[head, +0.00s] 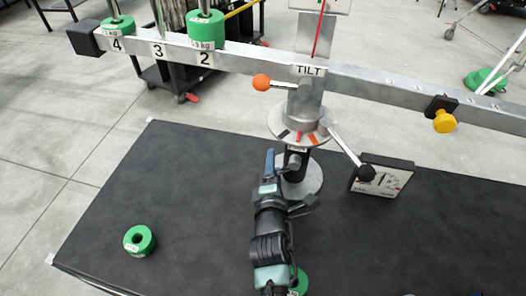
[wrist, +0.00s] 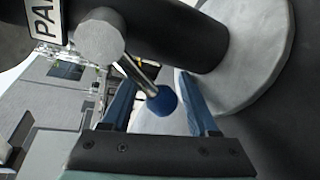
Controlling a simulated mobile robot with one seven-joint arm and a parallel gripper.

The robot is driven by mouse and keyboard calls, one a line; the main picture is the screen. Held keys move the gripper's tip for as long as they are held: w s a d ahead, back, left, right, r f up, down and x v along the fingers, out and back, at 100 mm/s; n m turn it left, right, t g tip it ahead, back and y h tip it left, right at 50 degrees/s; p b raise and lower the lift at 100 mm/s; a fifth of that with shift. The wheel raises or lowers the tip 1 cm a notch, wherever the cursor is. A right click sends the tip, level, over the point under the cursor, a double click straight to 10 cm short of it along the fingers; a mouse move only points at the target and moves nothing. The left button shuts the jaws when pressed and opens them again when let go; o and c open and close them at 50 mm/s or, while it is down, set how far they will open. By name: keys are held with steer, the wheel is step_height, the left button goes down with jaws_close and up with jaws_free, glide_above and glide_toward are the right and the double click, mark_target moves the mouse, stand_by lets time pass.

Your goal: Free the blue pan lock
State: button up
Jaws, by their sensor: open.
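The pan lock is a short metal lever ending in a blue ball knob (wrist: 162,100) in the wrist view. It sticks out from a grey boss on the dark post under the PAN label (wrist: 42,18). My gripper (wrist: 154,80) is open, with one blue finger on each side of the knob. The knob lies in the gap, seemingly nearer the right finger; I cannot tell whether it touches. In the head view my gripper (head: 270,163) is just left of the post (head: 296,165), and I cannot make out the knob there.
An orange tilt knob (head: 262,82) and a black-tipped lever (head: 345,150) stick out above. The balance beam (head: 370,84) crosses overhead, with green weights (head: 206,30) and a yellow knob (head: 445,121). A dial box (head: 384,176) and a green weight (head: 140,240) stand on the black table (head: 190,200).

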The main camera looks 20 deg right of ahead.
steer(key=m+b, duration=0.1)
steer(key=a+b, duration=0.1)
steer(key=b, duration=0.1)
steer(key=shift+w+r+m+t+y, duration=0.1)
steer(key=shift+w+m+t+y, duration=0.2)
steer(key=shift+w+m+t, duration=0.1)
steer(key=shift+w+a+r+m+t+b, duration=0.15)
steer(key=shift+a+r+m+t+b, duration=0.15)
steer(key=shift+r+m+b, duration=0.65)
steer(key=b, duration=0.1)
steer(key=r+m+b, duration=0.1)
steer(key=m+t+b, duration=0.1)
steer(key=b, duration=0.1)
steer(key=shift+w+a+r+m, duration=0.2)
steer(key=shift+w+a+m, duration=0.05)
steer(key=shift+a, duration=0.1)
steer(key=s+a+r+m, duration=0.1)
steer(key=s+a, duration=0.1)
steer(key=s, duration=0.4)
steer(key=s+a+r+m, duration=0.2)
steer(key=s, duration=0.4)
steer(key=w+a+r+m+t+y+b, duration=0.1)
steer(key=a+r+m+t, duration=0.1)
steer(key=r, duration=0.9)
steer(key=w+a+r+m+t+y+b, duration=0.1)
steer(key=a+r+t, duration=0.3)
steer(key=r, duration=0.7)
steer(key=shift+w+a+m+t, duration=0.3)
steer(key=shift+w+m, duration=0.2)
steer(key=shift+m, duration=0.3)
